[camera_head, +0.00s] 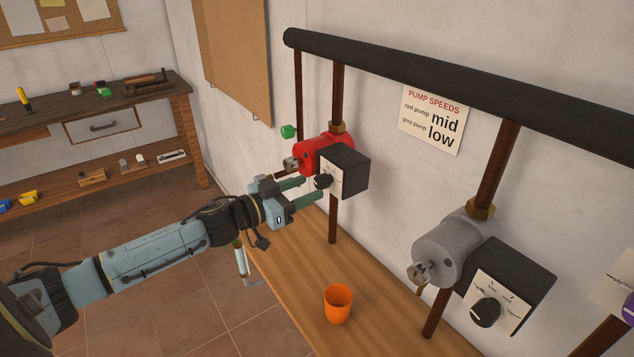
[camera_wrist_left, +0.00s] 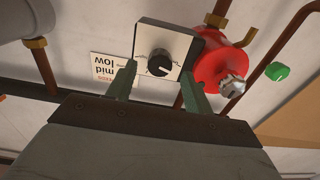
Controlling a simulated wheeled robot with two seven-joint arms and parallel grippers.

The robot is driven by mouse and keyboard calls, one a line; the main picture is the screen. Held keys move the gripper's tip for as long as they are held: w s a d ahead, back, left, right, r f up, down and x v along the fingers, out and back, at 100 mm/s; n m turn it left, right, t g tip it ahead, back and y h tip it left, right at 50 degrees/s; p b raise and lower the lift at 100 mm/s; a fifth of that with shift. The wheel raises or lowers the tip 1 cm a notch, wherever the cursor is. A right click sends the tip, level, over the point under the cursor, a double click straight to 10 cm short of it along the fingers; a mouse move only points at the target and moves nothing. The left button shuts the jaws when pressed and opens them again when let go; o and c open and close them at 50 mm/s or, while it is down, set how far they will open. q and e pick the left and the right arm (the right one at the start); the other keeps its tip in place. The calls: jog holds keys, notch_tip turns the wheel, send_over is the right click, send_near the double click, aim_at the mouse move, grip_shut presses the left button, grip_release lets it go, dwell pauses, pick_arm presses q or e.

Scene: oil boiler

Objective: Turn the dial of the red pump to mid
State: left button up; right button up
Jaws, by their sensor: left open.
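The red pump (camera_head: 313,155) sits on a vertical pipe at the centre of the head view, with a black control box (camera_head: 351,170) on its right. Its black dial (camera_head: 323,181) is on the box's pale face plate. In the left wrist view the dial (camera_wrist_left: 160,62) is round with a light pointer line, on the plate between my finger lines; the red pump (camera_wrist_left: 216,66) is to the right. My left gripper (camera_head: 303,191) is open, its two green fingers pointing at the dial, one on each side. In the wrist view the fingertips appear short of the dial. My right gripper is not in view.
A grey pump (camera_head: 441,250) with its own dial (camera_head: 485,312) stands to the right. A wall sign (camera_head: 432,118) reads red pump mid, grey pump low. An orange cup (camera_head: 338,303) stands on the wooden bench (camera_head: 290,270) below. A workbench (camera_head: 90,115) is at the back left.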

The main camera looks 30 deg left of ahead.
aim_at(317, 184)
pick_arm(q)
jog(key=shift+x, duration=1.95)
jog(key=shift+c, duration=0.3)
jog(key=c, duration=0.9)
